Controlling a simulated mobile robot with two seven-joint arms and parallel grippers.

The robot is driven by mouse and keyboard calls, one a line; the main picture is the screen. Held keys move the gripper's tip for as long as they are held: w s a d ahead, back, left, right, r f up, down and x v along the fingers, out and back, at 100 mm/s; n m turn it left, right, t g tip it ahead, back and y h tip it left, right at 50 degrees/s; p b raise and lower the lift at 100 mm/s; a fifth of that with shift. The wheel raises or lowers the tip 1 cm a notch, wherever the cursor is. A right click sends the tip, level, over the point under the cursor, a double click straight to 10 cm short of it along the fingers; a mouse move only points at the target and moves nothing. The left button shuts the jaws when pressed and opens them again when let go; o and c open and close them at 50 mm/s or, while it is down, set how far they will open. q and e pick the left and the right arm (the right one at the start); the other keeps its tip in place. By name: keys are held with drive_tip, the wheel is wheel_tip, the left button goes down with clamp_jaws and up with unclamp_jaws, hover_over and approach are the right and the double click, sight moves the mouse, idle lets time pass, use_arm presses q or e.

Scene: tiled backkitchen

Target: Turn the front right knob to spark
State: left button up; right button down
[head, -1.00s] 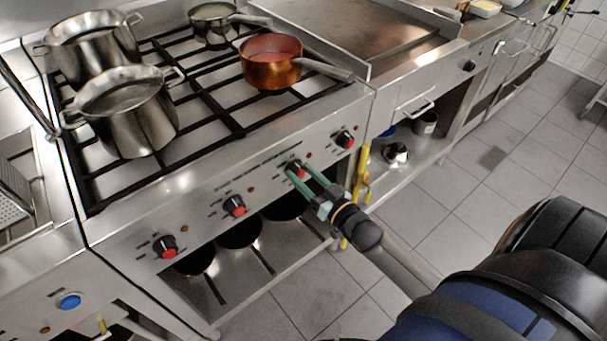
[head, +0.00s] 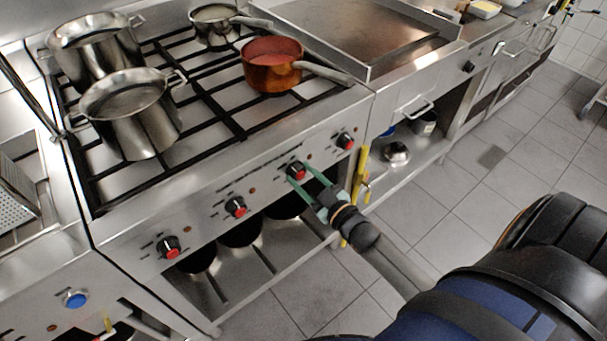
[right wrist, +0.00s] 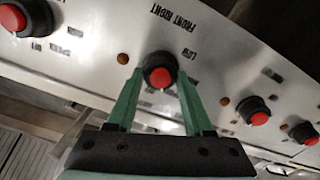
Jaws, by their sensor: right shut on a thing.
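The front right knob (head: 297,170) is black with a red face and sits on the stove's steel front panel, third from the left in the head view. In the right wrist view this knob (right wrist: 159,70) sits below the printed words FRONT RIGHT, which appear upside down. My right gripper (head: 299,177) has its green fingers on either side of the knob. In the right wrist view my right gripper (right wrist: 160,76) is shut on the knob, one finger at each side. The knob's exact setting is hard to read. My left gripper is not in view.
Other red-faced knobs flank it: one to the right (head: 345,141), one to the left (head: 235,206). A copper saucepan (head: 270,78) and steel pots (head: 128,115) stand on the grates above. A yellow upright object (head: 360,178) stands right of the panel. The floor in front is clear.

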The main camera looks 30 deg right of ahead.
drive_tip(key=shift+n, duration=0.8)
drive_tip(key=shift+c, duration=1.5)
unclamp_jaws()
drive_tip(key=shift+s, duration=0.1)
drive_tip(key=s, duration=1.2)
drive_tip(key=shift+s+d, duration=0.2)
drive_tip(key=shift+d, duration=0.25)
